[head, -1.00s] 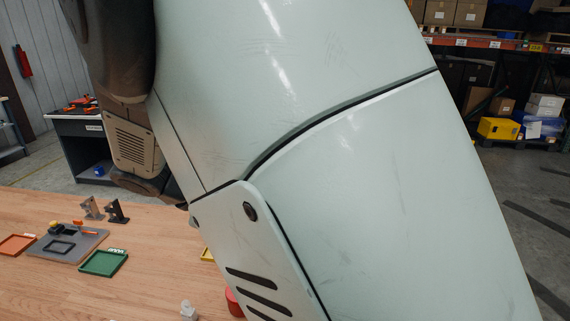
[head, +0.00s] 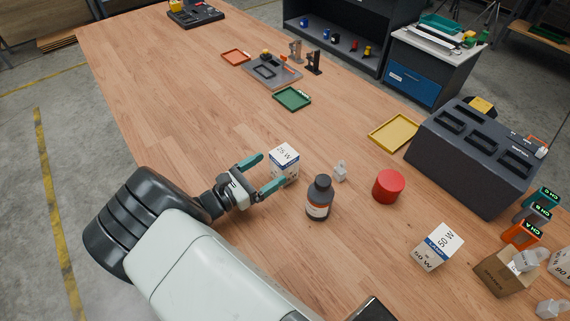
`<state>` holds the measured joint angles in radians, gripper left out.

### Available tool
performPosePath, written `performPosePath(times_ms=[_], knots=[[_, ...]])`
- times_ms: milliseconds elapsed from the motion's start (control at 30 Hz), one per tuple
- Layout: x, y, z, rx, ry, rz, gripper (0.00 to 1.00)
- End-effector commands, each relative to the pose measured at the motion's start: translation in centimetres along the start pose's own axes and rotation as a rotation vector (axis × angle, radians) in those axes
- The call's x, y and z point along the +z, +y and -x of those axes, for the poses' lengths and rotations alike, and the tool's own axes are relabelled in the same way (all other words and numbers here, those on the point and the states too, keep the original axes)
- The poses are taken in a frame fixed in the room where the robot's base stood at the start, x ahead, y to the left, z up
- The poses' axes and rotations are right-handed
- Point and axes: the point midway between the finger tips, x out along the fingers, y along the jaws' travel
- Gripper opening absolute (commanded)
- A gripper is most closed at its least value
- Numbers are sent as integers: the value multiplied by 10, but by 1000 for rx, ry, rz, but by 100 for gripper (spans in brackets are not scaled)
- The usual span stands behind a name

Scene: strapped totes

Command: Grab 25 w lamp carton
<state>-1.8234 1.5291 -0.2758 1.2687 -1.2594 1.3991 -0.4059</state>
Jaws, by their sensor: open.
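The 25 W lamp carton (head: 284,165) is a small white box with a blue band and "25 W" printed on top. It stands upright on the wooden table, in the middle of the head view. My gripper (head: 265,174) is open, with its two teal fingers pointing at the carton. One finger lies to the carton's far left side and the other at its near side. I cannot tell whether either finger touches it. A second white carton (head: 437,248), marked "50 W", stands further right.
A dark bottle (head: 319,198) stands close to the right of my gripper. Nearby are a small clear piece (head: 340,171) and a red cylinder (head: 389,186). A dark slotted box (head: 475,155) and yellow tray (head: 394,132) stand at the right. The table's left part is clear.

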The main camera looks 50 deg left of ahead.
Motion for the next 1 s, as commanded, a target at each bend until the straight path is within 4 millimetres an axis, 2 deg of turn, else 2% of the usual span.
performPosePath(times_ms=[167,433,700,767,1000], knots=[[0,-1,-14,-4,1,0,92],[0,-1,-58,-4,1,0,92],[0,-1,-65,-2,2,-1,92],[0,-1,-65,-2,2,-1,85],[0,-1,-64,-2,2,-1,49]])
